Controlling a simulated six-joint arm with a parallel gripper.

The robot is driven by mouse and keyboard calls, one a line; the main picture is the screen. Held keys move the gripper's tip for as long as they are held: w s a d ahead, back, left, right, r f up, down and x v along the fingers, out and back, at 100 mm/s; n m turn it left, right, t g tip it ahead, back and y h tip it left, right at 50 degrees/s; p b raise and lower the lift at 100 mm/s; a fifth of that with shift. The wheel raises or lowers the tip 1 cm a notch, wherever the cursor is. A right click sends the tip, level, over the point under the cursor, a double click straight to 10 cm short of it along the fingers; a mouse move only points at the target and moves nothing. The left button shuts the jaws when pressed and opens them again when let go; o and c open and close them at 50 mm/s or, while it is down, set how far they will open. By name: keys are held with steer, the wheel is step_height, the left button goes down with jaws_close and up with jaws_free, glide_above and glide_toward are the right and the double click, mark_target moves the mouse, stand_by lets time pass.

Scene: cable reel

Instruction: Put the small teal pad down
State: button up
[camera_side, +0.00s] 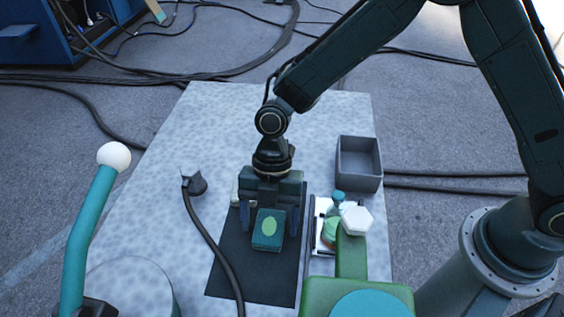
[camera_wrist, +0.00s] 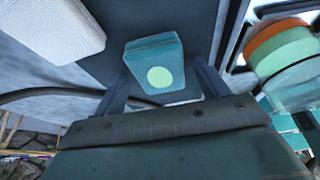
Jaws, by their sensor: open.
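The small teal pad (camera_side: 268,240) is a block with a pale green oval on its face. It appears to rest on the dark mat (camera_side: 240,275), toward the mat's far part. My gripper (camera_side: 269,224) is over it with its jaws open, one finger on each side of the pad. In the wrist view the pad (camera_wrist: 150,52) lies between and beyond the fingers (camera_wrist: 162,88), with a visible gap at the right finger. Whether the left finger touches it is hard to tell.
A black cable with a plug (camera_side: 195,183) runs along the mat's left side. A grey open bin (camera_side: 374,184) stands at the back right. A green fixture with a white hexagonal knob (camera_side: 356,220) is close on the right. A teal lever (camera_side: 85,235) rises at the left.

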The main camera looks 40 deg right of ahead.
steer(key=v, duration=1.2)
steer(key=shift+r, duration=0.15)
stand_by(0.4)
steer(key=s+d+r+m+t, duration=0.2)
steer(key=s+d+r+m, duration=0.1)
steer(key=d+r+m, duration=0.35)
steer(key=s+d+r+m+t, duration=0.2)
steer(key=d+r+m+t, duration=0.1)
steer(key=d+r+m, duration=0.35)
steer(key=s+d+r+m+t+h, duration=0.1)
steer(key=s+d+m+t+h, duration=0.2)
steer(key=s+d+m, duration=1)
steer(key=shift+s+r+m+t, duration=0.15)
steer(key=shift+s+m+t, duration=0.1)
steer(key=shift+m+t, duration=0.2)
